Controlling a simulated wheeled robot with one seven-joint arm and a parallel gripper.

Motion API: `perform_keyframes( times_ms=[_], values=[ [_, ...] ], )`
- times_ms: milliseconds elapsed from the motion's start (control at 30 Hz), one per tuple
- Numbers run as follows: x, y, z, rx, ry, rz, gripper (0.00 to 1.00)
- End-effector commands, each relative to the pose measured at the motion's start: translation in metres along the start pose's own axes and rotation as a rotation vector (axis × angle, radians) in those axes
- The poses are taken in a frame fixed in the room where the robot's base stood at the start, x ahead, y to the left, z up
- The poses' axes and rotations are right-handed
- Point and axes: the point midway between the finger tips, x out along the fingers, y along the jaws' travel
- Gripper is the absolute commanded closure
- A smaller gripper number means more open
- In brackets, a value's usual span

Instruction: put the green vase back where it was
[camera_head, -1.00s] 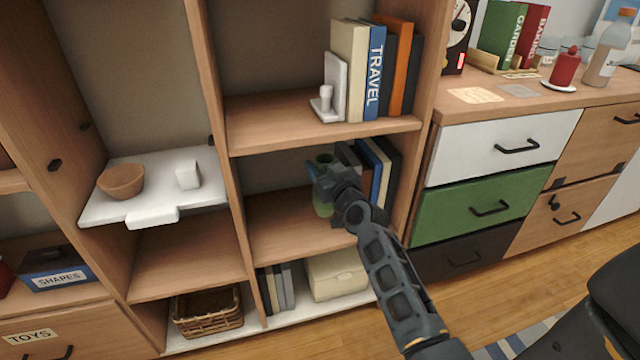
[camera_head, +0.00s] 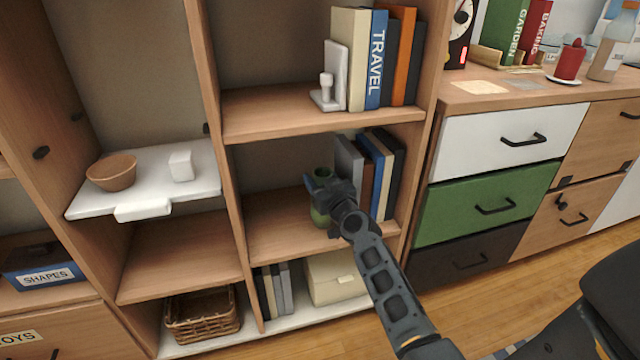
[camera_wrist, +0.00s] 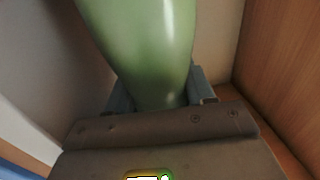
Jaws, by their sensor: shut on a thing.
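The green vase (camera_head: 320,212) stands upright in the middle compartment of the right shelf column, in front of the left end of a row of books. In the head view my gripper (camera_head: 322,184) reaches into this compartment and hides part of the vase. In the wrist view the glossy green vase (camera_wrist: 145,45) rises between the two fingers of my gripper (camera_wrist: 160,92), which are shut on it. I cannot tell whether the vase's base touches the shelf board.
Several books (camera_head: 376,170) stand just right of the vase. The shelf board (camera_head: 270,225) is bare to the left. Above is a board with more books and a white bookend (camera_head: 328,92). A brown bowl (camera_head: 112,172) and white cup (camera_head: 181,166) sit on a white shelf at left.

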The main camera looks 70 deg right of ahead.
Motion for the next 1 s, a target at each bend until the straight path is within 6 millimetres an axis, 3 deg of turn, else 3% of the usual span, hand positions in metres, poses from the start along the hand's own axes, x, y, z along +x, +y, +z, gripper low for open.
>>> perform_keyframes(
  times_ms=[300,333,567,933,1000],
  values=[
    [0.0003,-0.0005,0.0014,0.0,0.003,0.0,1.0],
    [-0.0002,-0.0007,0.0023,0.0,0.0,-0.001,0.45],
    [-0.0002,-0.0006,0.0018,0.0,0.0,-0.001,0.23],
    [-0.0002,-0.0001,-0.0037,0.0,0.0,0.0,0.22],
    [-0.0096,-0.0012,0.0011,0.001,-0.001,-0.001,0.22]
  ],
)
